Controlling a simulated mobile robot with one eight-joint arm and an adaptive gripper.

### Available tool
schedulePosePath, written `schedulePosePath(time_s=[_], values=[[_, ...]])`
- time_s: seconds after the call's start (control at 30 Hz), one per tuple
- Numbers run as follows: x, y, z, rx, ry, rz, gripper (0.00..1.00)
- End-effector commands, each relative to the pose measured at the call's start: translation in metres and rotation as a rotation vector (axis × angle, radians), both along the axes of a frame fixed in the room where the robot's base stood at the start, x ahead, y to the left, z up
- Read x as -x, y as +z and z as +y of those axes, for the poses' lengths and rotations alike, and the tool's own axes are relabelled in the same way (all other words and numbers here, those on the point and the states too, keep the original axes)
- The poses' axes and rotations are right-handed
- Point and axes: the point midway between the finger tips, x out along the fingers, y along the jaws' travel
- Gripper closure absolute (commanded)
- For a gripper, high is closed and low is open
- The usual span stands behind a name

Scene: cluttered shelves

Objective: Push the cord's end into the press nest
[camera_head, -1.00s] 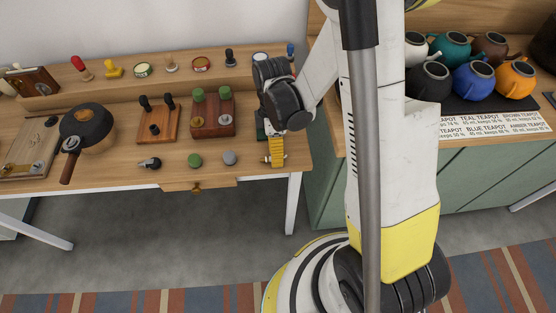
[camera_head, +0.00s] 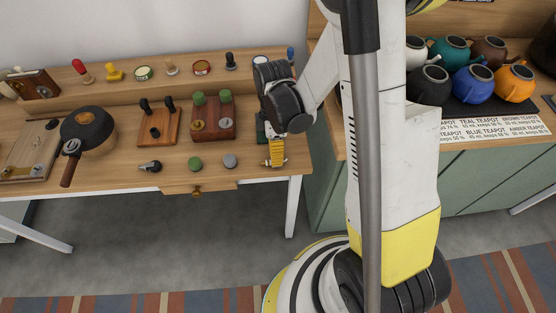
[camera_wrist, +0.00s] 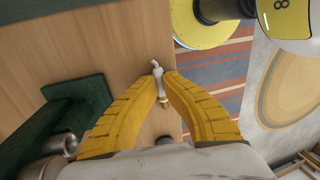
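My gripper (camera_wrist: 161,80) has yellow ribbed fingers, closed in from both sides on a small pale piece with a brass-coloured end (camera_wrist: 158,84), which looks like the cord's end. In the head view my gripper (camera_head: 276,163) points down at the right front of the wooden bench. The dark green press (camera_wrist: 75,112) stands left of the fingers in the wrist view, apart from them. In the head view it is mostly hidden behind my arm. A metal cylinder shows at its lower left; I cannot tell whether it is the nest.
The bench top (camera_head: 120,180) carries a black pan (camera_head: 88,125), a red-brown block with green knobs (camera_head: 212,118), and a grey knob (camera_head: 230,160) and green knob (camera_head: 195,163) left of my gripper. The bench's front edge is close. Teapots (camera_head: 473,82) stand on the right cabinet.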

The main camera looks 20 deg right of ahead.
Motion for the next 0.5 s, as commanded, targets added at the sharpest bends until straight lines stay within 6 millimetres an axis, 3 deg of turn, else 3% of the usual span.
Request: schedulePosePath(time_s=[0.5], values=[[0.009,-0.001,-0.03,0.007,-0.004,0.001,1.0]])
